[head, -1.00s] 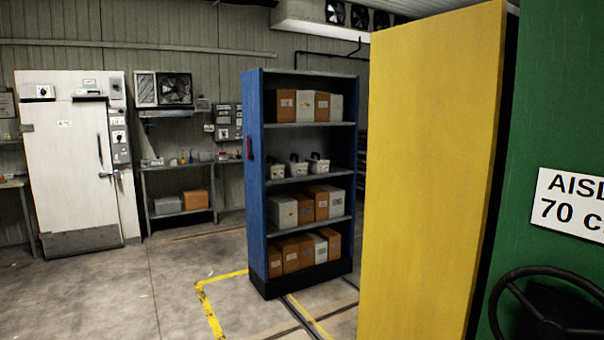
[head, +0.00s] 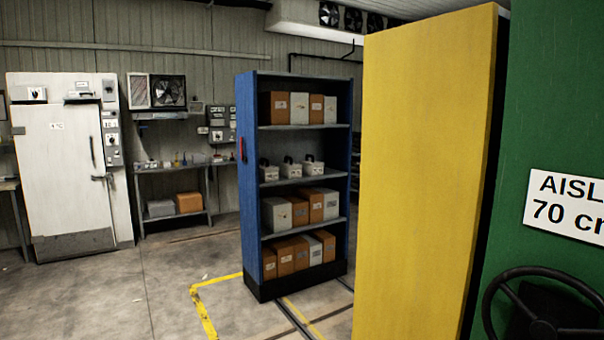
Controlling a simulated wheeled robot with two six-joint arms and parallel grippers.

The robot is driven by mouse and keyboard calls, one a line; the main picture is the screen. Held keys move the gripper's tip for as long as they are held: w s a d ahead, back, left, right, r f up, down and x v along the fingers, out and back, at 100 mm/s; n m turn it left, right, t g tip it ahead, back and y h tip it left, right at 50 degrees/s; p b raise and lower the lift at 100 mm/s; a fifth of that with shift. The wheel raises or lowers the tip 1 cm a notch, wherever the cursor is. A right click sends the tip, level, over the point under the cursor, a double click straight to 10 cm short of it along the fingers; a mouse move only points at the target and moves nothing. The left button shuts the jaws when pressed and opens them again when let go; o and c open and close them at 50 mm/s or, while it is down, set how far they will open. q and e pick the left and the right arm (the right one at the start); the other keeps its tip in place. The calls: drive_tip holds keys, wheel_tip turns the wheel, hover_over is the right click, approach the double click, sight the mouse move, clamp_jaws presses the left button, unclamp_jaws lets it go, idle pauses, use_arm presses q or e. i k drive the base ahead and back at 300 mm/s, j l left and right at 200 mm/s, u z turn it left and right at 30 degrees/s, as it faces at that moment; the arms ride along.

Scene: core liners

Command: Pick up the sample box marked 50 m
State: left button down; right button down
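Three small light boxes with handles, possibly sample boxes, stand in a row on a middle shelf of the blue shelving unit (head: 247,185). They are the left box (head: 269,173), the middle box (head: 291,169) and the right box (head: 313,168). Any marking on them is too small to read, so I cannot tell which is marked 50 m. Neither of my grippers shows in the head view.
A yellow shelving end panel (head: 425,180) and a green panel (head: 550,120) with an aisle sign (head: 565,203) and a dark handwheel (head: 540,310) fill the right. Floor rails (head: 297,318) run before the blue unit. Open floor (head: 150,290) lies left, before a white door (head: 65,165).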

sight(267, 172)
drive_tip(key=i+u, duration=0.2)
drive_tip(key=i, duration=0.45)
drive_tip(key=i+u, duration=0.2)
drive_tip(key=i, duration=0.4)
drive_tip(key=i+l+u, duration=0.2)
drive_tip(key=i, duration=1.25)
drive_tip(key=i+j+z, duration=0.1)
drive_tip(key=i, duration=0.75)
drive_tip(key=i+l+z, duration=0.15)
drive_tip(key=i+z, duration=1.05)
drive_tip(key=i+j+z, duration=0.25)
drive_tip(key=z, duration=0.15)
drive_tip(key=i+l+z, duration=0.1)
drive_tip(key=i, duration=0.55)
drive_tip(key=i+l+z, duration=0.15)
drive_tip(key=i, duration=0.5)
drive_tip(key=i+u, duration=0.2)
drive_tip(key=u, duration=0.25)
drive_tip(key=i+l+u, duration=0.1)
drive_tip(key=u, duration=0.3)
drive_tip(key=i+l+u, duration=0.2)
drive_tip(key=u, duration=0.25)
drive_tip(key=i+l+u, duration=0.15)
drive_tip(key=u, duration=0.25)
